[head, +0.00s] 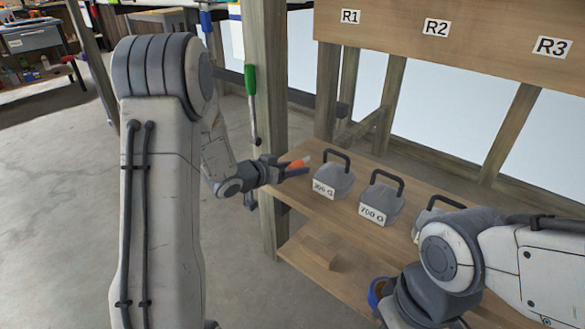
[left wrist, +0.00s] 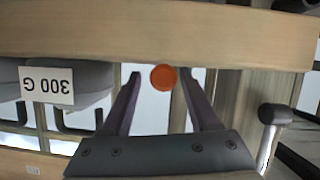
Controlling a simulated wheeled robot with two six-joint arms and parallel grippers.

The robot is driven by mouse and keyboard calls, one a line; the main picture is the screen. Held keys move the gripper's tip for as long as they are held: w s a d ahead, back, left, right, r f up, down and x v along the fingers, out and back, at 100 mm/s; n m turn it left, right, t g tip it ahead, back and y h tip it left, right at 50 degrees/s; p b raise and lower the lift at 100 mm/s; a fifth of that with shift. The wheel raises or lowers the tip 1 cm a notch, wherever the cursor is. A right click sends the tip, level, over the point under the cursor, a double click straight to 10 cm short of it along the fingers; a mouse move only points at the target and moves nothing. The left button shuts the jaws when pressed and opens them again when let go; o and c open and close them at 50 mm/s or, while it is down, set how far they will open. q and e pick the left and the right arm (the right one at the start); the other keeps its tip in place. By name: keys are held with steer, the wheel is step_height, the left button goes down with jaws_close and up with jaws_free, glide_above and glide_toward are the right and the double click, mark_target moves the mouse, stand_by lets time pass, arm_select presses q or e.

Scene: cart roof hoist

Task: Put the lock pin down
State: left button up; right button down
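The lock pin (head: 297,164) has an orange body and a pale tip and lies over the left end of the wooden shelf, beside the 300 G weight. In the left wrist view its round orange end (left wrist: 163,77) faces me, in front of the shelf's edge. My left gripper (head: 293,168) is around the pin, one finger on each side. Whether the pin bears on the shelf is hard to see. My right arm enters at lower right; its fingers are out of the picture.
Grey handled weights stand along the shelf (head: 405,167): the 300 G weight (head: 335,178), the 700 G weight (head: 380,203) and one partly behind my right arm. A blue ring (head: 376,292) is low right. A green-handled tool (head: 250,85) hangs by the post (head: 266,60).

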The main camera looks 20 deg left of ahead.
arm_select(q)
steer(key=shift+f, duration=0.1)
steer(key=shift+r, duration=0.2)
steer(key=p+v, duration=0.4)
steer(key=v, duration=0.7)
steer(key=s+d+m+g+y, duration=0.1)
steer(key=s+d+g+y, duration=0.15)
steer(key=d, duration=0.35)
steer(key=s+d+m+g+y, duration=0.1)
steer(key=s+d+g+y, duration=0.15)
steer(key=d, duration=0.45)
steer(key=s+d+r+m+g, duration=0.1)
steer(key=s+d+g, duration=0.2)
steer(key=s, duration=0.8)
steer(key=s+d+r+m+g, duration=0.1)
steer(key=s+d+g, duration=0.3)
steer(key=s, duration=0.7)
steer(key=shift+s+d+r+m+g+h+p, duration=0.25)
steer(key=shift+d+m+g+h+p, duration=0.1)
steer(key=shift+d, duration=0.55)
steer(key=shift+w+r, duration=0.1)
steer(key=shift+r, duration=0.05)
